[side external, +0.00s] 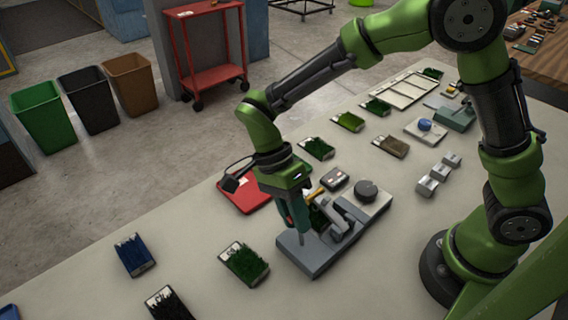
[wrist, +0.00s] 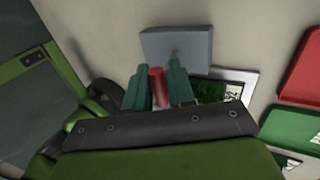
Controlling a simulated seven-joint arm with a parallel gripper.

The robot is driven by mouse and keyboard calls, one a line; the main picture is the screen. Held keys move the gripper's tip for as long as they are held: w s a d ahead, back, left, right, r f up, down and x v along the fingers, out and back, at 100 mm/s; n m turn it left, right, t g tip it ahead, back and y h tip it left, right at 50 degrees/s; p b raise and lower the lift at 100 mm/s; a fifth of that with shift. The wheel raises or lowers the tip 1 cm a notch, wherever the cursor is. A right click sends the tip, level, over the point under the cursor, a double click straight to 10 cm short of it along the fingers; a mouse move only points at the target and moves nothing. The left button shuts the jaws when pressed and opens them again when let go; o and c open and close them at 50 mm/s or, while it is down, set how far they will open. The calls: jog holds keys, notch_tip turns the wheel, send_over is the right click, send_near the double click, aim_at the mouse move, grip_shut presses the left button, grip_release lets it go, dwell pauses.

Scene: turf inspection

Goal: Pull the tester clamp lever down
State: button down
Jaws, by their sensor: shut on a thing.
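The tester (side external: 318,262) is a grey device on the table with a flat base, a metal clamp arm (side external: 340,232) and a dark round knob (side external: 366,190). My gripper (side external: 297,222) points down over the near left part of it. In the wrist view, the teal fingers of my gripper (wrist: 157,78) are shut on the red handle of the clamp lever (wrist: 157,88), which stands between them. The grey end of the tester base (wrist: 178,45) shows just beyond. A green turf sample lies by the clamp, partly hidden. The lever's lower part is hidden by my gripper.
A red tray (side external: 240,197) lies left of the tester. Turf samples, one green (side external: 245,263) and one blue (side external: 134,255), lie to the left. Small grey blocks (side external: 427,186) stand to the right. The table is clear between these things.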

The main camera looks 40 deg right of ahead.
jog(key=shift+f, duration=0.15)
jog(key=shift+w, duration=0.15)
dwell(0.5)
jog(key=c, duration=1.2)
grip_release()
jog(key=shift+w, duration=0.1)
jog(key=v, duration=1.7)
